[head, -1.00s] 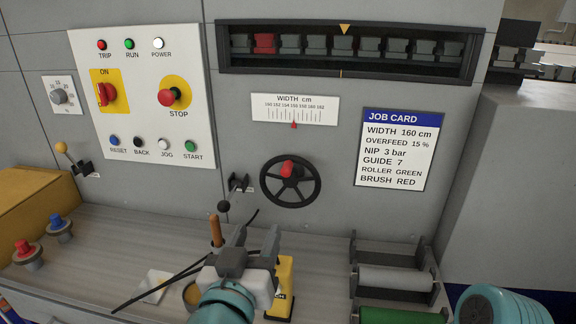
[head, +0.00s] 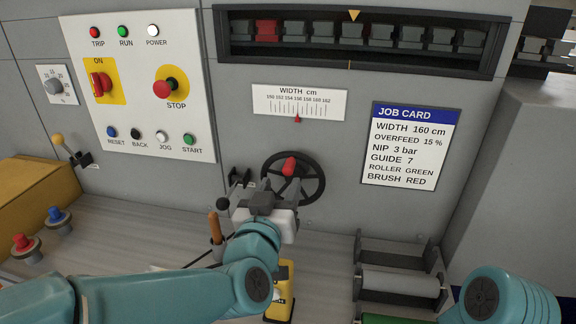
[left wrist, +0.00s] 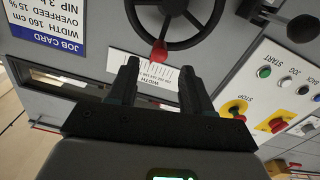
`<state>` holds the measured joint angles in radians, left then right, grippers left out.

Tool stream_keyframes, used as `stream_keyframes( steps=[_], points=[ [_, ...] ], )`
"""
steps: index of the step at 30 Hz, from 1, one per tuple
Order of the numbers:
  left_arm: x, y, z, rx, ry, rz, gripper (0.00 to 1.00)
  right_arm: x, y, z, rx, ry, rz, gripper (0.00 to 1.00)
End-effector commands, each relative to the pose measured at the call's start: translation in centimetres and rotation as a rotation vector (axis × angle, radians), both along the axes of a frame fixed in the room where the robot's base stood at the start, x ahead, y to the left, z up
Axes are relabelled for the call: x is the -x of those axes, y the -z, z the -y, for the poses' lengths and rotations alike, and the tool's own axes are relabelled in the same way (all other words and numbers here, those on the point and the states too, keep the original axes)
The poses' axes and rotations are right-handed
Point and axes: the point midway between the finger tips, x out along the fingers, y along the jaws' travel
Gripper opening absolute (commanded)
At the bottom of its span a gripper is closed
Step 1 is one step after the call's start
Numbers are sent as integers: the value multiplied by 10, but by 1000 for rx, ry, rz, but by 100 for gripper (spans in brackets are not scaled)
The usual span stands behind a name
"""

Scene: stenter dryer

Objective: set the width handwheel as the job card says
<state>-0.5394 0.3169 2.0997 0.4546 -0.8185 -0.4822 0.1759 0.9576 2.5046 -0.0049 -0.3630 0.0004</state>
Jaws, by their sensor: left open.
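The black width handwheel (head: 321,182) with a red knob (head: 289,166) is on the grey panel, partly hidden by my left gripper (head: 264,193). That gripper is open and empty, in front of the wheel's lower left. In the left wrist view the red knob (left wrist: 159,52) shows beyond and between the fingertips (left wrist: 160,72), with no contact visible. The width scale (head: 298,101) is above the wheel; its red pointer (head: 297,119) stands near 156. The job card (head: 404,147) on the right reads width 160 cm. My right gripper is out of view.
A small black-knobbed lever (head: 222,203) is left of the wheel. A switch panel (head: 140,85) is at upper left. A yellow object (head: 281,290) and a wooden-handled tool (head: 214,228) are on the bench below. A roller rack (head: 398,283) stands at lower right.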

Motion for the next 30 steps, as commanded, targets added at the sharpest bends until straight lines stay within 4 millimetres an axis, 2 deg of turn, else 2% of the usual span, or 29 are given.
stream_keyframes(
  steps=[3, 9, 15, 21, 22, 26, 27, 30],
  points=[
    [-28, -1, 6, 0, -1, -2, 50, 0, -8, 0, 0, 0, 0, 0],
    [-59, -1, 14, 0, 0, -1, 50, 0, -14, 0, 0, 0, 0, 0],
    [-70, 0, 16, 0, 1, 0, 50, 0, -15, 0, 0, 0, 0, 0],
    [-71, 0, 16, 0, 0, 0, 50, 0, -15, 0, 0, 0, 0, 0],
    [-71, 0, 16, 0, 0, 0, 47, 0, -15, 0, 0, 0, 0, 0],
    [-70, 0, 16, 0, 0, 0, 4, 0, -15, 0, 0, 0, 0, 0],
    [-70, 0, 16, 0, 0, 0, 0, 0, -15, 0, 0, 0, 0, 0],
    [-70, 0, 16, 0, 1, 0, 0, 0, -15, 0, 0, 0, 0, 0]
  ],
)
